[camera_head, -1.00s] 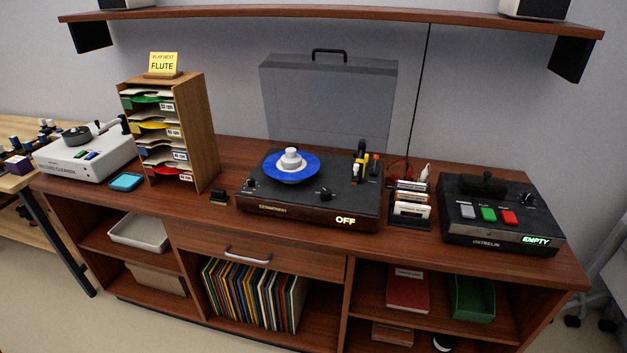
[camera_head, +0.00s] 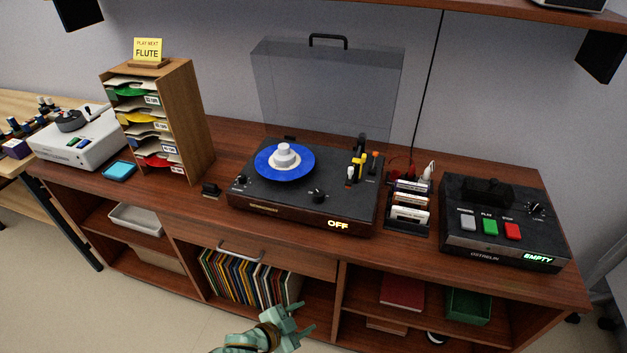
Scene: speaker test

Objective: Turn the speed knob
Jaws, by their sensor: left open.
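The turntable (camera_head: 275,207) stands in the middle of the cabinet top with its clear lid raised. A blue record (camera_head: 265,166) with a white piece at its centre lies on it. A dark knob (camera_head: 318,195) sits on its front deck, and a smaller knob (camera_head: 240,180) sits at the front left corner. I cannot read which is the speed knob. The front display (camera_head: 338,225) reads OFF. My left gripper (camera_head: 304,319) is open and empty, low in front of the cabinet, below and apart from the turntable. My right gripper is not in view.
A record rack (camera_head: 190,115) and a white cleaner (camera_head: 85,140) stand left. A cartridge holder (camera_head: 408,215) and a tape deck (camera_head: 500,225) reading EMPTY stand right. Small coloured levers (camera_head: 356,168) rise at the turntable's right side. A drawer handle (camera_head: 240,252) sticks out below.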

